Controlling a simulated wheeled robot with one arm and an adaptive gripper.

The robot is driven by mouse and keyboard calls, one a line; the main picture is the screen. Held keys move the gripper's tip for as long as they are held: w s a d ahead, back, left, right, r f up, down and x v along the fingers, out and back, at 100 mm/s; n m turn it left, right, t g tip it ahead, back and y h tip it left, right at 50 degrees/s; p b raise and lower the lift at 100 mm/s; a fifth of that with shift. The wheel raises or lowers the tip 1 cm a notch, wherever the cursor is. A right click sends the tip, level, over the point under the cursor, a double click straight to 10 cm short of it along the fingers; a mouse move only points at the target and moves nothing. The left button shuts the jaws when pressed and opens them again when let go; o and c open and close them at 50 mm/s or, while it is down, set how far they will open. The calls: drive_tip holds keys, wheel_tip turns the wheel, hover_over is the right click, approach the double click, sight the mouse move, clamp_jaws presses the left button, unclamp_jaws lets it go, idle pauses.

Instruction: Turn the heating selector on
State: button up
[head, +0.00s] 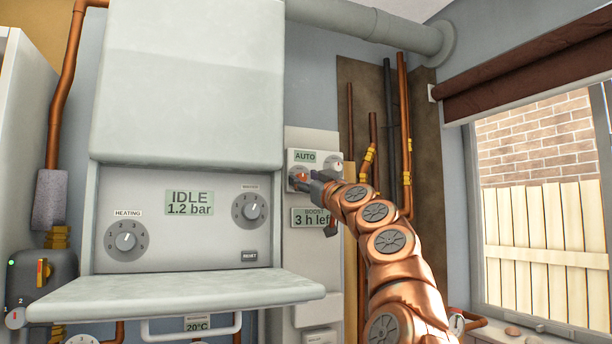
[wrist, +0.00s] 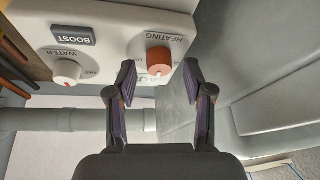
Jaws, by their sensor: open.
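The heating selector (wrist: 158,61) is a round red knob under the label HEATING on a white control panel (wrist: 110,25), upside down in the wrist view. My gripper (wrist: 159,84) is open, with its dark fingers spread to either side of the knob in the picture. I see no contact, and the gap in depth is hard to judge. In the head view my gripper (head: 308,184) is at the small panel marked AUTO (head: 305,157) and hides much of its left knob. The knob's pointer position cannot be made out.
A white WATER knob (wrist: 67,72) and a grey BOOST button (wrist: 72,36) share the panel. The boiler (head: 185,100) stands close on the left, with its own HEATING dial (head: 126,241) and an open flap (head: 175,293). Copper pipes (head: 404,120) run on the right.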

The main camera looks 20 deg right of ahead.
idle(0.3)
clamp_jaws()
idle(0.3)
